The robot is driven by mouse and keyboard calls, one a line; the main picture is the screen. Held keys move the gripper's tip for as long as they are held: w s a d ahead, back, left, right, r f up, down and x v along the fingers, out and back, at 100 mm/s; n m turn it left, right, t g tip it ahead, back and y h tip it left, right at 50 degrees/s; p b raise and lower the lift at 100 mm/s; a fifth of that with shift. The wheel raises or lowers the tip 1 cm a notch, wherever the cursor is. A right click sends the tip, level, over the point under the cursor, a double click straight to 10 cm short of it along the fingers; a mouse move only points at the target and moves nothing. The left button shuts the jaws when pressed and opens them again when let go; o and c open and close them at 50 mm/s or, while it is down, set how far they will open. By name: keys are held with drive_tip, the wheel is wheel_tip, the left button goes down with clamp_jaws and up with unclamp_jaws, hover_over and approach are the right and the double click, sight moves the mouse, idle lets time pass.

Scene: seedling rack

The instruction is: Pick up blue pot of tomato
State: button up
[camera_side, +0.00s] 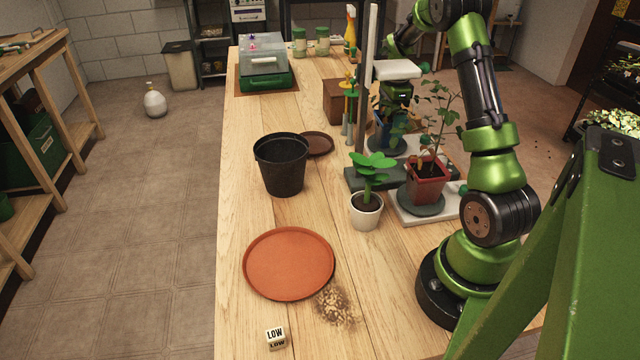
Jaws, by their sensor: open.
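The blue pot (378,136) stands on a dark saucer on a pale platform at the back right of the bench. My gripper (393,115) is at the pot, pointing down over it, open. It hides much of the pot's upper part, and any plant in it is hard to make out. Whether the fingers touch the pot I cannot tell. A red pot (427,183) with a tall leafy plant stands on a dark saucer nearer the camera, on another pale platform.
A slim upright post (366,80) and a white panel (397,69) stand close to my gripper. A white pot (366,212) with a green seedling, an empty black pot (282,165) and a terracotta saucer (289,264) are nearer.

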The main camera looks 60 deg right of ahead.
wheel_tip(320, 180, down, 2)
drive_tip(key=shift+c, duration=0.2)
drive_tip(key=shift+r, duration=0.1)
drive_tip(key=c, duration=1)
drive_tip(key=shift+o, duration=0.2)
